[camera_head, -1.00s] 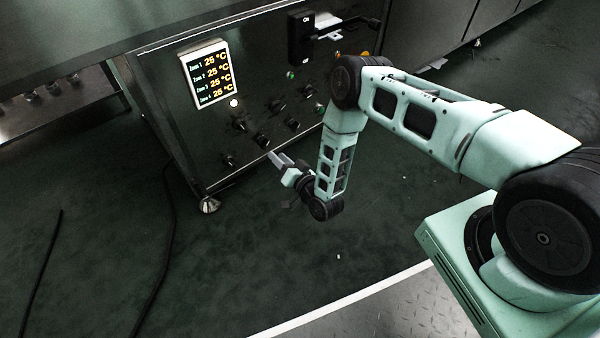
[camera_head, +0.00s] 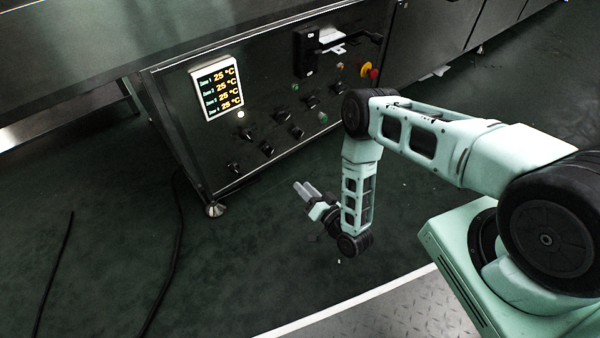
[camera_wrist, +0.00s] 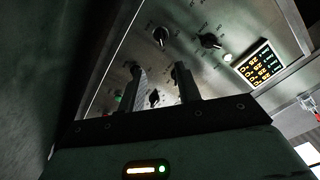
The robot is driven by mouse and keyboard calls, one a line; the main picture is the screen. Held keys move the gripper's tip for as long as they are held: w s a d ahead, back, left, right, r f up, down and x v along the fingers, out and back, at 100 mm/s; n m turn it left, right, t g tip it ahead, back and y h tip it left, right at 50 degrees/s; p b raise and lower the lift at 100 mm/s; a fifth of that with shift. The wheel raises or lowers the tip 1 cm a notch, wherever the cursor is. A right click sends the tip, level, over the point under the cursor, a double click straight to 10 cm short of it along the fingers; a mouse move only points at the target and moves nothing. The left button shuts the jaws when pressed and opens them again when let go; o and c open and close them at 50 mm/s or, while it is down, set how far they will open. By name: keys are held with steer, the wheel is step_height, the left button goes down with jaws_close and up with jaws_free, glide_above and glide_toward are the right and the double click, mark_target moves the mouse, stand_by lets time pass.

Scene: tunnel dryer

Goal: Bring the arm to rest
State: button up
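My gripper (camera_head: 303,188) is at the end of my pale green arm, which is bent with its last links hanging down. In the head view it is in front of and below the dryer's control panel (camera_head: 215,150), over the dark floor, apart from the knobs. In the wrist view the two fingers of my gripper (camera_wrist: 160,72) stand apart with a gap between them. Nothing is held between them. The panel's knobs show beyond the fingertips.
The panel carries a lit display (camera_head: 217,88) reading 25 °C for its zones, several black knobs, a black switch handle (camera_head: 308,52) and a red button (camera_head: 373,73). A dark cable (camera_head: 175,250) lies on the floor at left. Floor in front is mostly clear.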

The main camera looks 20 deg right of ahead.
steer(key=w+a+r+n+g+y+p, duration=0.1)
steer(key=w+a+r+n+g, duration=0.2)
steer(key=w+a+r, duration=0.3)
steer(key=w+a+r+n+g, duration=0.2)
steer(key=w+a+r+g, duration=0.25)
steer(key=r, duration=0.45)
steer(key=s+a+r+n+g+h, duration=0.1)
steer(key=s+a+r+g, duration=0.15)
steer(key=r, duration=0.35)
steer(key=s+a+r+n+g, duration=0.1)
steer(key=s+r+n, duration=0.1)
steer(key=s+r, duration=0.25)
steer(key=s+d+r+n+g+h+p, duration=0.1)
steer(key=s+d+r+g+h, duration=0.15)
steer(key=s+r, duration=0.5)
steer(key=s+d+r+n+g+h, duration=0.1)
steer(key=s+d+r+n+g, duration=0.3)
steer(key=s, duration=0.7)
steer(key=s+d+r+m+h+p, duration=0.1)
steer(key=s+r+h, duration=0.1)
steer(key=s+r, duration=0.6)
step_height(320, 180, up, 37)
steer(key=s+p, duration=0.1)
steer(key=p, duration=3.7)
steer(key=shift+s+d+f, duration=0.2)
steer(key=shift+s+d, duration=0.05)
